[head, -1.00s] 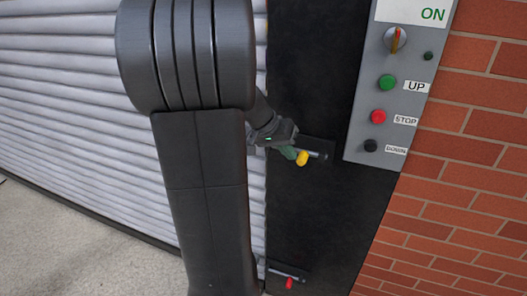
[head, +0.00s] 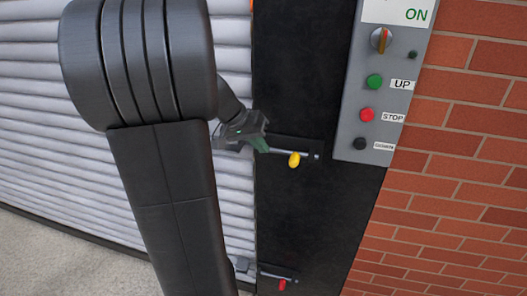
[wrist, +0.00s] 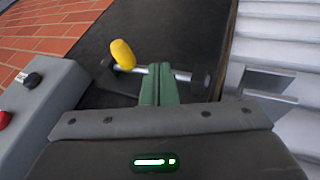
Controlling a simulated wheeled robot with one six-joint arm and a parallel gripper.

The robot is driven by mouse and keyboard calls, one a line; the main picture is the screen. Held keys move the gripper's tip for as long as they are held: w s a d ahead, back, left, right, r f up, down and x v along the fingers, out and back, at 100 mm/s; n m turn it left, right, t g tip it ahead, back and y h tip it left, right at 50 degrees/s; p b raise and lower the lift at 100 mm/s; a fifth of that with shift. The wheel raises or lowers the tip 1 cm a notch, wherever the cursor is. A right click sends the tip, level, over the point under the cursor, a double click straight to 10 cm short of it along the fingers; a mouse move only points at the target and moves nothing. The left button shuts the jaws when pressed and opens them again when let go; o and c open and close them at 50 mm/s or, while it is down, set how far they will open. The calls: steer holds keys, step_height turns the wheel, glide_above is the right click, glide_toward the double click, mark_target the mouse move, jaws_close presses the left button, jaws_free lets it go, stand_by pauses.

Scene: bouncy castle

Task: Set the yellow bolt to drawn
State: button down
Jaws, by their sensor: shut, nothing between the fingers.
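The yellow bolt is a thin metal rod with a yellow knob (head: 294,160), mounted on the black panel beside the shutter. In the wrist view its knob (wrist: 123,54) stands at the left of the rod, which runs right to a dark bracket near the panel edge. My gripper (head: 264,146) is shut and empty, just left of the knob in the head view. In the wrist view its green fingers (wrist: 157,84) overlap the rod, to the right of the knob and apart from it. I cannot tell whether they touch the rod. A grey bracket (wrist: 268,83) sits by the shutter, across a gap.
A red-knobbed bolt (head: 282,285) is lower on the panel (head: 320,215). A grey control box (head: 350,125) with a dial and green, red and black buttons is at the right, before a brick wall (head: 450,190). The ribbed shutter (head: 35,110) fills the left.

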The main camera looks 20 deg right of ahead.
steer(key=v, duration=0.7)
steer(key=shift+s+r, duration=0.15)
steer(key=shift+r, duration=0.25)
steer(key=shift+d, duration=0.1)
